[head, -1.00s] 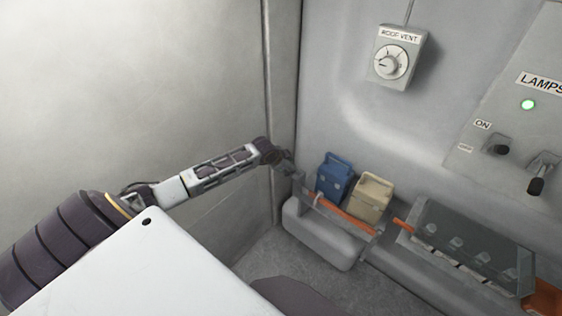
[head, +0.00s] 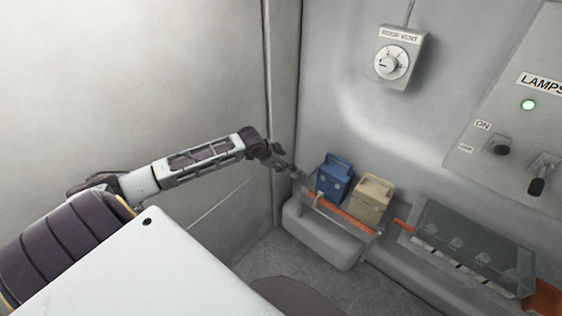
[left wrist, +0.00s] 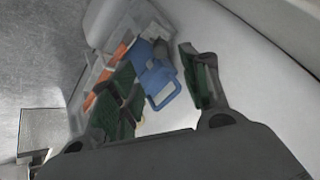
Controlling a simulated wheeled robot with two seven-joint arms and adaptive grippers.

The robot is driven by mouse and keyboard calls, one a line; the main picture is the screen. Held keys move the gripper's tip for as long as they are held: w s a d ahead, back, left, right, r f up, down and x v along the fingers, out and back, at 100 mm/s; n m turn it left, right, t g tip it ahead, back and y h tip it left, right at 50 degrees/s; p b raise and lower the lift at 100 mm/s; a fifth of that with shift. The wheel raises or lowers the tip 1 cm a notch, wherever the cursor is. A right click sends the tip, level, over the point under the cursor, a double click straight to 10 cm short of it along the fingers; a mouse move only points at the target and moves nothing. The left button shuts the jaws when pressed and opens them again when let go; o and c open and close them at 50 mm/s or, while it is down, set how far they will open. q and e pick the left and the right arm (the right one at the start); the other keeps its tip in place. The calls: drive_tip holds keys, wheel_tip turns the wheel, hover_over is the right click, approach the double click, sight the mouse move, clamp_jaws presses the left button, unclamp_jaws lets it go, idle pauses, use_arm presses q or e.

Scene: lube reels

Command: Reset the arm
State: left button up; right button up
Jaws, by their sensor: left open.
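My left arm reaches in from the left in the head view. Its gripper (head: 291,172) is at the far end, close to the left side of a blue container (head: 335,176). In the left wrist view the gripper (left wrist: 158,56) has its two green-padded fingers spread apart. The blue container (left wrist: 154,74) with its loop handle shows between and beyond them. No object is held; I cannot tell whether a finger touches the container. My right gripper is not in view.
A beige container (head: 369,200) stands beside the blue one on a wall shelf with an orange bar (head: 345,219). A clear-covered box (head: 470,248) is to the right. A ROOF VENT dial (head: 391,64) and LAMPS panel (head: 525,115) are above. Open space lies left of the shelf.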

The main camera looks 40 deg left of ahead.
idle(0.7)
use_arm(q)
drive_tip(key=s+a+f+n+g+y, duration=0.1)
drive_tip(key=s+a+f+n, duration=0.2)
drive_tip(key=f, duration=1.1)
drive_tip(key=s+a+f+n+y, duration=0.1)
drive_tip(key=s+a+f, duration=0.35)
drive_tip(key=f, duration=0.95)
drive_tip(key=s+d+f+n+g, duration=0.1)
drive_tip(key=s+d+f+g, duration=0.1)
drive_tip(key=s+f, duration=0.65)
drive_tip(key=s+d+f+g, duration=0.1)
drive_tip(key=s+d+f, duration=0.3)
drive_tip(key=s+f, duration=0.35)
drive_tip(key=s+d+f+g, duration=0.1)
drive_tip(key=s+d+f, duration=0.4)
drive_tip(key=s, duration=0.4)
drive_tip(key=s+d+f, duration=0.4)
drive_tip(key=s+d, duration=0.1)
drive_tip(key=s, duration=0.4)
drive_tip(key=s+d+f+g+h, duration=0.1)
drive_tip(key=s+d+f, duration=0.3)
drive_tip(key=s, duration=0.5)
drive_tip(key=shift+s+d+g, duration=0.3)
drive_tip(key=shift+d, duration=0.75)
